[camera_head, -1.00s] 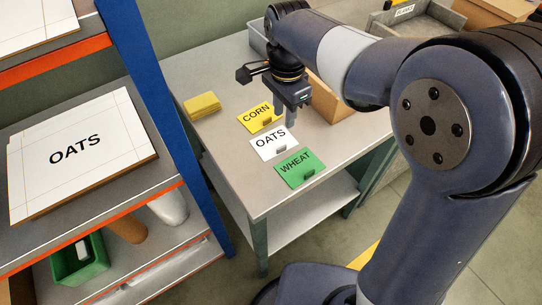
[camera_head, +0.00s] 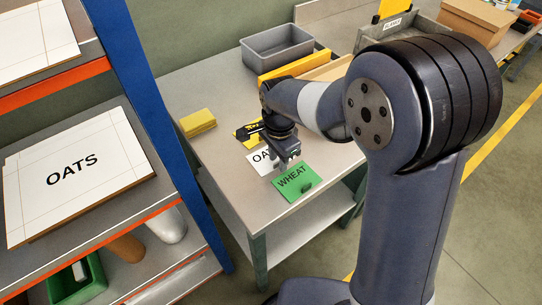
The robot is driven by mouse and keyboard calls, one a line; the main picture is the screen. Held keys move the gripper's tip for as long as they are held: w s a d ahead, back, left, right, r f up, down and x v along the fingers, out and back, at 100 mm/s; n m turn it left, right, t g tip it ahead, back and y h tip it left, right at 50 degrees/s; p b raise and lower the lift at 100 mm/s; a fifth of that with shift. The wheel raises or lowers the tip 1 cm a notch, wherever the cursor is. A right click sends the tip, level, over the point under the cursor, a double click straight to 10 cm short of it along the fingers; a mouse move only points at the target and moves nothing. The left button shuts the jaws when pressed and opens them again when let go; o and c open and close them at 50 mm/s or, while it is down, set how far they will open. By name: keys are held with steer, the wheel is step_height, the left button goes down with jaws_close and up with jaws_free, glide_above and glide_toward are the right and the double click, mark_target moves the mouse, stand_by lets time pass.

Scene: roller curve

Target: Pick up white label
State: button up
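The white label (camera_head: 259,159) reading OATS lies on the grey table (camera_head: 213,77), partly hidden by my gripper. My gripper (camera_head: 287,164) points down at its right part, very low over it. Whether the fingers touch the label, or how far apart they are, I cannot make out. The green WHEAT label (camera_head: 293,184) lies just in front, with a dark tab on it. The yellow CORN label (camera_head: 247,142) lies behind the white one, mostly covered by my wrist.
A yellow block (camera_head: 198,121) sits at the table's left. A grey bin (camera_head: 278,51) stands at the back, beside a yellow-edged tray (camera_head: 294,67). A blue shelf post (camera_head: 165,110) rises close to the table's left side. A large white OATS board (camera_head: 75,195) lies on the shelf.

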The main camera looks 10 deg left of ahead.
steer(key=shift+f, duration=0.1)
jaws_close()
stand_by(0.6)
